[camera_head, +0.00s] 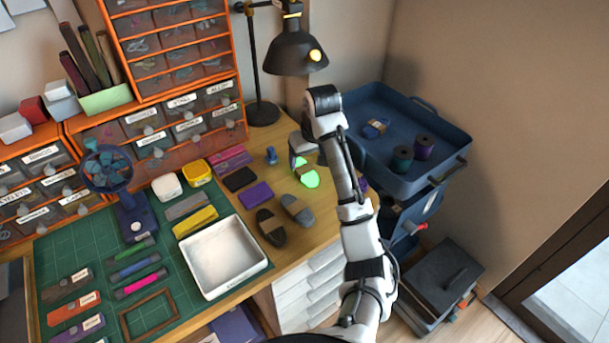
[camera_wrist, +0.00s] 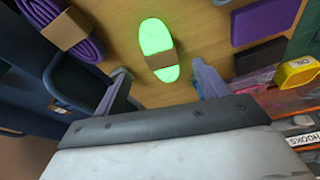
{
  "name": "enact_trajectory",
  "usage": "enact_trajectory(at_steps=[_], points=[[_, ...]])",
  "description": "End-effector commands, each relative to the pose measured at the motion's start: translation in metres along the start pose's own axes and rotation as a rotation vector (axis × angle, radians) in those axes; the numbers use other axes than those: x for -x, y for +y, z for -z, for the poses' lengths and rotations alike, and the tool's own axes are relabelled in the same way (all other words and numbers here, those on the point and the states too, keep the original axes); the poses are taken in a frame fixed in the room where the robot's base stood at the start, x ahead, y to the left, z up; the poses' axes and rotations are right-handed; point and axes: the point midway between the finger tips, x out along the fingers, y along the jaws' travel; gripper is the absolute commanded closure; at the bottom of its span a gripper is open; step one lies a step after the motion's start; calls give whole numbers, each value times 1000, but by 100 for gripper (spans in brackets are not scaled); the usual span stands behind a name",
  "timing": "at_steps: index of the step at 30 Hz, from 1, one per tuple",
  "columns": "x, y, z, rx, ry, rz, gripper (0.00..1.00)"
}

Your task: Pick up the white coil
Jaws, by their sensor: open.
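A bright green, glowing oval coil (camera_wrist: 157,38) with a brown band around its middle lies on the wooden table in the wrist view. In the head view it (camera_head: 310,179) shows beside my arm, partly hidden. I see no coil that looks plainly white. My gripper (camera_wrist: 162,88) is open and empty, its two fingers spread on either side of the space below the coil in the wrist view. The coil is apart from the fingers, beyond their tips. In the head view my arm largely hides the gripper.
A purple coil (camera_wrist: 62,22) lies left of the green one in the wrist view. Dark (camera_head: 270,228) and grey (camera_head: 297,209) coils lie nearby. The blue trolley (camera_head: 436,181) stands right of the table; a black lamp (camera_head: 296,50) rises behind. A white tray (camera_head: 262,262) stands in front.

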Motion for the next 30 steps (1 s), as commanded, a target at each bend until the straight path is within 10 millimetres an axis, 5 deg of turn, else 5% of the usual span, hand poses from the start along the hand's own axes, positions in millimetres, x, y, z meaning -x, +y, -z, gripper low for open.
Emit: enact_trajectory(at_steps=[15,23,30], points=[[-55,-3,4,1,-1,0,27],[-59,-3,4,1,0,-1,27],[-58,-3,4,1,1,-1,56]])
